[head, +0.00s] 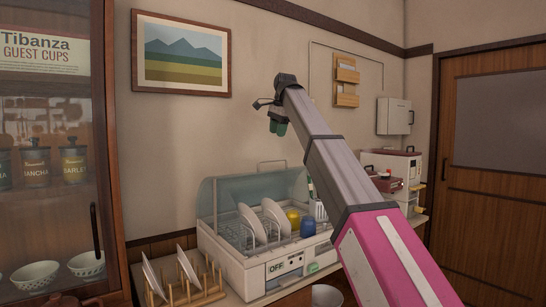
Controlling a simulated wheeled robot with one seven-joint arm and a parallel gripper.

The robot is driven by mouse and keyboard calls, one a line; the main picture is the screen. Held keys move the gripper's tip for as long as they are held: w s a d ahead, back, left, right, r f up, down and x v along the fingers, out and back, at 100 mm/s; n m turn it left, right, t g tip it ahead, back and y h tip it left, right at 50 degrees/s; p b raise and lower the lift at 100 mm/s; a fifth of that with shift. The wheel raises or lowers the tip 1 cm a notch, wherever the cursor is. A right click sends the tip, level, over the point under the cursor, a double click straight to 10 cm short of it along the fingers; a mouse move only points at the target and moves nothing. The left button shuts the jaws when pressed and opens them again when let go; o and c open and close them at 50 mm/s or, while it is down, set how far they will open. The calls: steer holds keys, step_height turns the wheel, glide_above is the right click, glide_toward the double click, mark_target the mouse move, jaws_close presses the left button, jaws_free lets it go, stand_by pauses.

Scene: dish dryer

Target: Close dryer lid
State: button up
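The dish dryer (262,272) is a white box on the counter at the centre of the head view, with an OFF label on its front. Its clear curved lid (232,192) stands raised at the back and left, so the front is open. White plates (247,222), a yellow cup (293,219) and a blue cup (307,227) sit inside the rack. My gripper (277,128) is above and behind the dryer's middle, apart from the lid, in front of the wall. It looks small, with green tips; its opening cannot be made out.
A wooden plate rack (188,293) with plates stands left of the dryer. A glass-fronted cabinet (57,150) fills the left side. A cream appliance (404,172) and a red-topped box (382,183) are on the right. The air above the dryer is free, apart from my arm.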

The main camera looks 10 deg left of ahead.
mark_target(274, 160)
steer(key=x, duration=1)
steer(key=shift+a+f, duration=0.1)
steer(key=shift+f, duration=0.25)
jaws_close()
